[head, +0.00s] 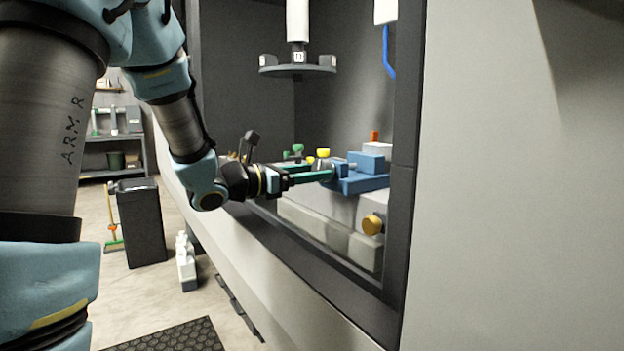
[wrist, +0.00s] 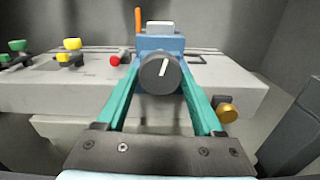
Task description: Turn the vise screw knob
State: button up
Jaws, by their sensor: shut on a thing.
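The vise (head: 362,184) is blue and sits on the grey machine table inside the booth; it also shows in the wrist view (wrist: 148,42). Its screw knob (wrist: 159,74) is round and dark grey, with a white line pointing up and slightly right. My gripper (head: 322,175) reaches in through the booth opening from the left. Its two green fingers are shut on the knob, one on each side, as the wrist view shows. In the head view the fingers partly hide the knob.
Green (wrist: 17,46) and yellow (wrist: 71,45) knobs and a red-tipped part (wrist: 115,60) stand left of the vise. An orange knob (head: 372,225) sticks out of the table's front. An orange upright piece (wrist: 139,22) rises behind. The dark opening frame (head: 402,200) stands close to the right.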

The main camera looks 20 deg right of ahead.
jog(key=o, duration=1.4)
jog(key=a, duration=0.3)
jog(key=s+a, duration=0.1)
jog(key=a, duration=0.3)
jog(key=s+a+b, duration=0.1)
jog(key=a, duration=0.2)
jog(key=shift+a, duration=0.35)
jog(key=shift+a, duration=0.1)
